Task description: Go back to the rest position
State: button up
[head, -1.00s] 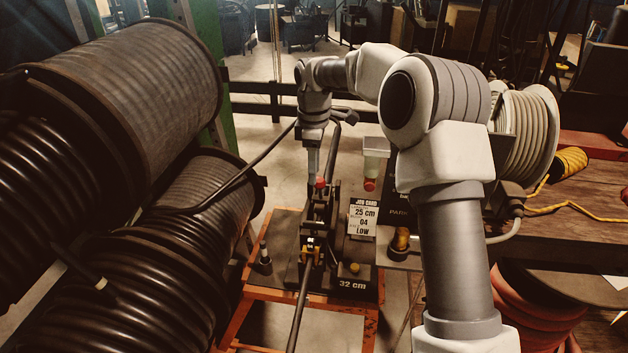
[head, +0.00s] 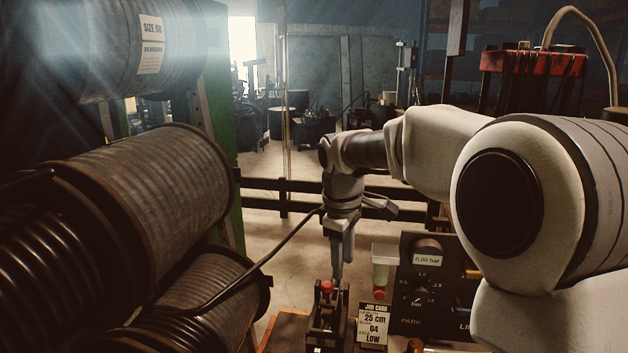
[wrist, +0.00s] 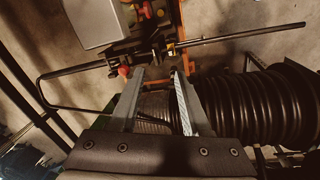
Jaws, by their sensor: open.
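My gripper (head: 337,275) points down in the head view, just right of the red knob (head: 326,287) on the dark crimper (head: 322,322). In the wrist view my gripper (wrist: 157,76) shows its two fingers spread apart with nothing held between them. The red knob (wrist: 123,70) lies just beyond the left fingertip there. I cannot tell whether the finger touches it. The lower part of the crimper is cut off by the head view's bottom edge.
A job card (head: 373,324) reads 25 cm, 04, LOW. A dark control panel (head: 425,285) with a dial reads 0.00 bar. Large hose reels (head: 150,190) fill the left. A dark rail (head: 285,190) runs behind the gripper. Open floor (head: 268,165) lies farther back.

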jog(key=s+d+r+m+t, duration=0.1)
jog(key=s+d+r+m, duration=0.2)
jog(key=s, duration=0.4)
jog(key=s+d+r+m+t, duration=0.1)
jog(key=s+d+r+m, duration=0.15)
jog(key=s, duration=0.45)
jog(key=s+d+f+m+t, duration=0.1)
jog(key=s+f+m, duration=0.1)
jog(key=s, duration=0.4)
jog(key=s+d+f+m+t, duration=0.1)
jog(key=s+m, duration=0.3)
jog(key=s, duration=0.2)
jog(key=shift+s+d+f+y, duration=0.3)
jog(key=shift+s+d+f, duration=0.05)
jog(key=shift+d+f, duration=0.05)
jog(key=shift+s+m, duration=0.1)
jog(key=shift+m, duration=0.15)
